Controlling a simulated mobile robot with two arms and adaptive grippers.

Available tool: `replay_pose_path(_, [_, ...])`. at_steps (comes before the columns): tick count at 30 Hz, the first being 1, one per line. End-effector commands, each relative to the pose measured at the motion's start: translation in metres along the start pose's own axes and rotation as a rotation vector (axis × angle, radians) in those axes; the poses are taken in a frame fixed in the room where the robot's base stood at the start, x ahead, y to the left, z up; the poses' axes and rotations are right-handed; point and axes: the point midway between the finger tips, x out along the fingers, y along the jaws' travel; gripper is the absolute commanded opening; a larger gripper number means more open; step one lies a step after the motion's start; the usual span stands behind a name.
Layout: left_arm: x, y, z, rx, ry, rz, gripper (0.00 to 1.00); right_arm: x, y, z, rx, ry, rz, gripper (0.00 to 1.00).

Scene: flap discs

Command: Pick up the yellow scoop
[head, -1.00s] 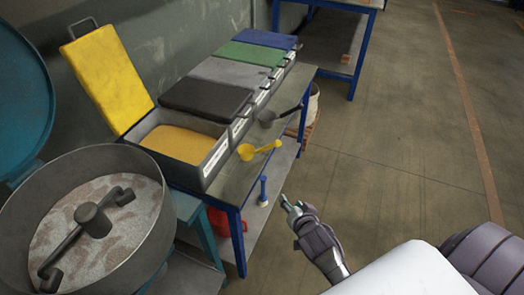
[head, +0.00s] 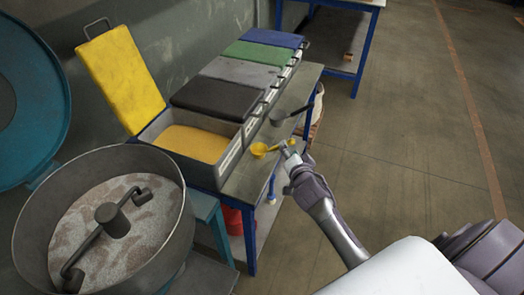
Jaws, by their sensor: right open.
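The yellow scoop (head: 259,150) lies on the front strip of the blue-legged table, in front of the bins. Its cup is at the left and its handle points right. My right gripper (head: 287,149) is open, with its fingertips at the handle end of the scoop. The fingers partly cover the handle, and I cannot tell whether they touch it. My left gripper is not in view.
A black scoop (head: 281,117) lies farther back on the table (head: 241,185). The open bin (head: 219,174) holds yellow powder; its yellow lid (head: 122,78) stands raised. Closed bins stand behind. A mixer drum (head: 173,232) is at the left. The floor at right is clear.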

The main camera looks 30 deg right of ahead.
Motion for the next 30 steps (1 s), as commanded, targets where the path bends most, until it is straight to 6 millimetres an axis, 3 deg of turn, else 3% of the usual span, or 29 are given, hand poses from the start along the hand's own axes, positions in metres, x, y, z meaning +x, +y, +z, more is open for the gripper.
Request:
replay_pose_path(7, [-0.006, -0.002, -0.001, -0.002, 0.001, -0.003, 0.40, 0.036, -0.003, -0.006, -0.004, 0.001, -0.001, 0.50])
replay_pose_path(16, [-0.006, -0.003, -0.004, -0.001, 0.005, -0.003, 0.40, 0.041, -0.003, -0.005, -0.001, 0.000, -0.002, 0.50])
replay_pose_path(25, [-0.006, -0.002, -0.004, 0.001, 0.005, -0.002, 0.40, 0.041, -0.003, -0.005, -0.001, 0.000, -0.001, 0.01])
replay_pose_path(30, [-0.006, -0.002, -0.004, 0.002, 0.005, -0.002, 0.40, 0.041, -0.003, -0.005, -0.001, 0.000, -0.001, 0.00])
